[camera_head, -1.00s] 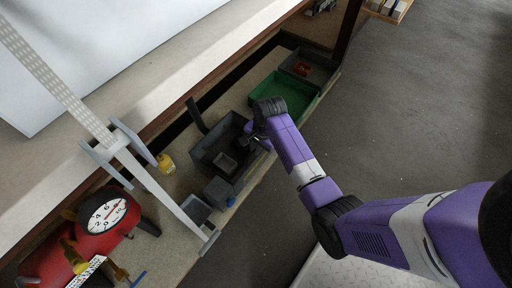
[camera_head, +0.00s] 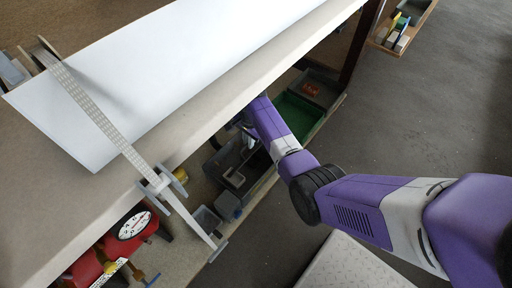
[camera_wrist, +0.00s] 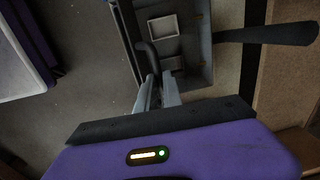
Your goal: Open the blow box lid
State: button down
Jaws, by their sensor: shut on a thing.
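The blow box (camera_head: 213,169) is a dark grey box on the lower shelf, partly covered by the tabletop edge and my arm in the head view. Its inside, with a small light-rimmed rectangle, shows in the wrist view, where the box (camera_wrist: 203,73) lies beyond my fingers. My gripper (camera_wrist: 158,88) is shut on a dark curved handle (camera_wrist: 147,55) at the box's near side. In the head view my gripper is mostly hidden near the tabletop edge. I cannot clearly tell the lid from the box walls. A long dark lever (camera_wrist: 268,34) sticks out to the right.
The pale tabletop (camera_head: 225,95) overhangs the shelf close to my forearm. A green bin (camera_head: 298,113) stands right of the box, and a small grey bin (camera_head: 228,206) stands below it. A red gauge tank (camera_head: 134,228) is at lower left.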

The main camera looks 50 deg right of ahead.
jog(key=shift+w+a+r, duration=0.1)
jog(key=shift+w+r, duration=0.25)
jog(key=shift+w, duration=0.2)
jog(key=shift+w+a+r, duration=0.1)
jog(key=shift+w+r, duration=0.2)
jog(key=shift+w, duration=0.25)
jog(key=c, duration=1.5)
grip_release()
jog(key=shift+d, duration=0.1)
jog(key=shift+s, duration=0.1)
